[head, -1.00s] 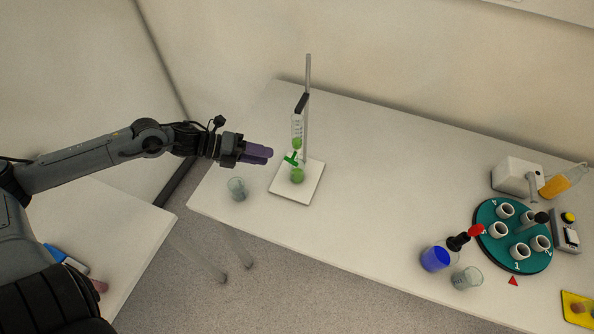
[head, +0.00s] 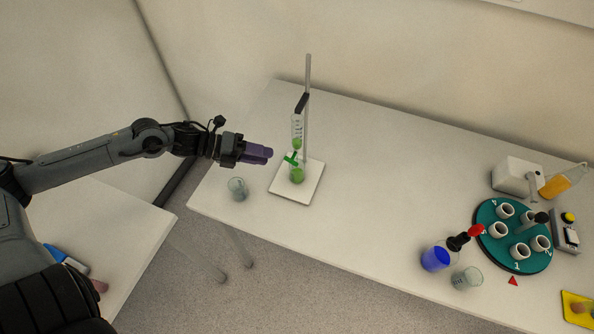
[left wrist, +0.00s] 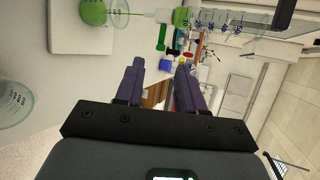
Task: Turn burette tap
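The burette (head: 297,126) stands clamped upright on a stand with a white base (head: 312,185). Its green tap (head: 290,158) sits below the graduated tube and above a flask with green liquid (head: 297,176). My left gripper (head: 268,153) is just left of the tap and points towards it, apart from it. In the left wrist view the two purple fingers (left wrist: 160,68) are spread with nothing between them. The tap handle (left wrist: 161,37) shows beyond the fingertips, with the burette (left wrist: 222,20) across the top. My right gripper is not in view.
An empty beaker (head: 238,188) stands left of the stand base, near my gripper. Farther right are a blue-liquid flask (head: 435,258), another beaker (head: 467,278) and a teal carousel (head: 513,236) with white cups. The table between is clear.

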